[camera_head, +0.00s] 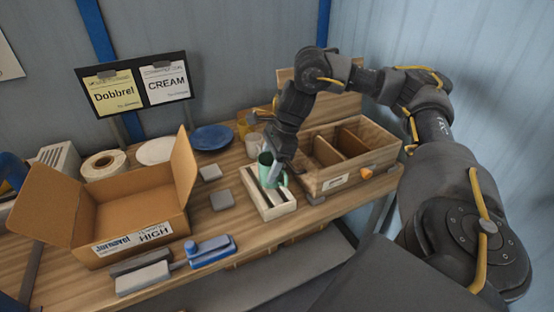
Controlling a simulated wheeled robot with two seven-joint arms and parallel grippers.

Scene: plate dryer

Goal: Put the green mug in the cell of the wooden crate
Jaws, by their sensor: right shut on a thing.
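The green mug (265,165) is upright at the middle of the bench, above or on a pale slotted rack (271,209); I cannot tell whether it touches the rack. My right gripper (274,176) reaches down from the upper right and is shut on the mug, covering part of it. The wooden crate (338,181) stands just right of the mug. Dividers split it into cells, and the visible cells look empty. Part of its left side is hidden by my right arm. My left gripper is out of view.
An open cardboard box (128,222) stands at the left. A blue plate (212,137), a white plate (156,151) and a tape roll (103,165) lie behind it. Grey blocks (221,199) lie between box and rack. A blue tool (210,250) is at the front edge.

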